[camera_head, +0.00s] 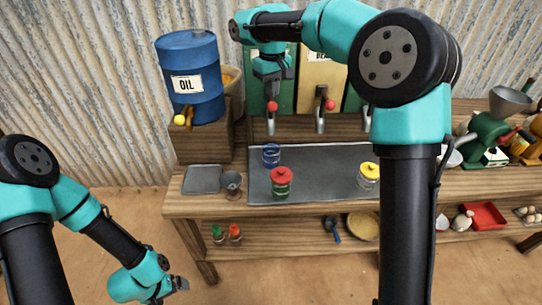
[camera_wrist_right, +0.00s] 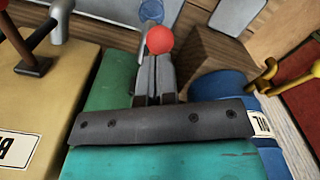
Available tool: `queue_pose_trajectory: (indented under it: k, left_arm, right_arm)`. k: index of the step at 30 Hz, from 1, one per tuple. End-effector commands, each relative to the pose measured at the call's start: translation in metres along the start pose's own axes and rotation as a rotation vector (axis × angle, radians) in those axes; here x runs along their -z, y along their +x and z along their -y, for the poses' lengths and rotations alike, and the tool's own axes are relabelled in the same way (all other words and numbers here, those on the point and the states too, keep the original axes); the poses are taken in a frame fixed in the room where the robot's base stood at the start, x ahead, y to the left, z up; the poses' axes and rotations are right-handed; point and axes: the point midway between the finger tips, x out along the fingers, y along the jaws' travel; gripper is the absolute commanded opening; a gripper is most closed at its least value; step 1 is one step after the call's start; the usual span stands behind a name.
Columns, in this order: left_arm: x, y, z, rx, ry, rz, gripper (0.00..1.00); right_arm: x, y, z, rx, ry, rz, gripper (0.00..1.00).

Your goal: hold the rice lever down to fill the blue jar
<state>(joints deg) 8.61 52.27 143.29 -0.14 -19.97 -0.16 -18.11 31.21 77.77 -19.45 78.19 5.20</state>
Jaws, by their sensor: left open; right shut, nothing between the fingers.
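The blue jar (camera_head: 271,155) stands upright on the grey mat, below the spout of the left green dispenser (camera_head: 253,90). That dispenser's label is mostly hidden by my arm, so I cannot read "rice". Its lever has a red knob (camera_head: 272,106). My right gripper (camera_head: 271,88) is shut and empty, right at the knob; the right wrist view shows its closed fingers (camera_wrist_right: 154,75) just behind the red ball (camera_wrist_right: 160,40). Contact is unclear. The blue jar is partly visible there (camera_wrist_right: 151,10). Its fill is unclear. My left gripper (camera_head: 180,284) is open and empty, low in front of the stall.
A blue oil drum (camera_head: 190,75) with a yellow-knobbed tap stands left of the dispensers. A yellow dispenser (camera_head: 322,78) is to the right. A red-lidded jar (camera_head: 282,182) and yellow-lidded jar (camera_head: 368,178) stand on the mat (camera_head: 325,185). A small metal cup (camera_head: 232,184) stands left.

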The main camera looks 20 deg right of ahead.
Motion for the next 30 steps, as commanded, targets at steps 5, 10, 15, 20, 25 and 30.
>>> queue_pose_trajectory:
  k: [5,10,15,20,25,30]
  left_arm:
    - [0.000,0.000,0.000,0.000,0.000,0.000,0.95]
    - [0.000,0.000,0.000,0.000,0.000,0.000,0.95]
    - [0.000,0.000,0.000,0.000,0.000,0.000,0.95]
    - [0.000,0.000,0.000,0.000,0.000,0.000,0.95]
    - [0.000,0.000,0.000,0.000,0.000,0.000,0.95]
    - [0.000,0.000,0.000,0.000,0.000,0.000,0.95]
  right_arm:
    - [0.000,0.000,0.000,0.000,0.000,0.000,0.00]
    - [0.000,0.000,0.000,0.000,0.000,0.000,0.00]
    - [0.000,0.003,0.000,0.000,0.000,0.001,0.00]
    - [0.000,0.020,0.000,0.000,0.000,0.003,0.00]
    - [0.000,0.041,0.000,0.000,0.000,0.003,0.00]
    - [0.000,0.060,0.000,0.001,0.000,0.001,0.00]
